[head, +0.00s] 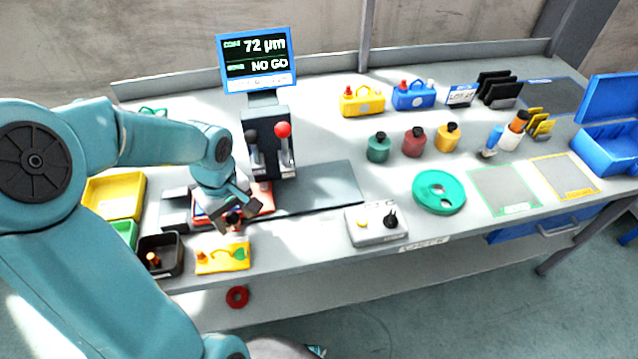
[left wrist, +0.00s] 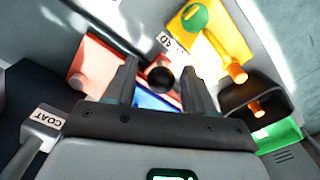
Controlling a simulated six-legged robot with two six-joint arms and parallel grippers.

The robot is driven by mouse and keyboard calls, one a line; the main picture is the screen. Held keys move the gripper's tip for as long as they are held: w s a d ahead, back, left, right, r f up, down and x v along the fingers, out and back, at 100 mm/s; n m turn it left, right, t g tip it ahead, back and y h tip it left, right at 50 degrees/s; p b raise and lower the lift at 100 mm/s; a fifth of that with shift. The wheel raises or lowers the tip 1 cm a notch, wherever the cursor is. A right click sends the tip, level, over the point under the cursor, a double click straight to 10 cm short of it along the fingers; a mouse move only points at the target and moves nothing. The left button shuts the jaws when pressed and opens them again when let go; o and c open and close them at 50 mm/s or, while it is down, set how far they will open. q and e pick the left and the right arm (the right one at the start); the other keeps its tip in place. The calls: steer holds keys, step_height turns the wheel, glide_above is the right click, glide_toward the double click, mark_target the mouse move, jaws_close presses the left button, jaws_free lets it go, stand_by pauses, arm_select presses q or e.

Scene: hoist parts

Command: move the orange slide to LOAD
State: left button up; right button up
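The orange slide (head: 264,198) sits on the dark grey track at the left of the bench, partly hidden by my left gripper. In the left wrist view the orange slide (left wrist: 92,62) spreads behind the fingers, with a round black knob (left wrist: 160,80) in the gap between them. My left gripper (head: 238,213) is over the near side of the slide, fingers pointing down. In the left wrist view the left gripper (left wrist: 160,88) has its fingers apart; contact with the knob cannot be told. A label ending in "D" (left wrist: 172,42) lies beside the slide. My right gripper does not show.
The gauge stand with levers (head: 268,150) rises behind the track; its screen (head: 257,60) reads 72 µm, NO GO. A yellow plate (head: 222,258) and a dark bin (head: 170,262) stand in front. The track (head: 325,187) is clear to the right. A grey button box (head: 376,232) stands nearby.

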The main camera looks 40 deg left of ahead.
arm_select(q)
steer(key=shift+s+d+f, duration=0.25)
steer(key=shift+f, duration=0.1)
step_height(320, 180, up, 9)
steer(key=p, duration=0.7)
steer(key=shift+w+a+r, duration=0.15)
steer(key=shift+r, duration=0.05)
steer(key=shift+w+a+f, duration=0.1)
steer(key=shift+w+f, duration=0.05)
step_height(320, 180, up, 16)
steer(key=p, duration=0.1)
steer(key=shift+r, duration=0.25)
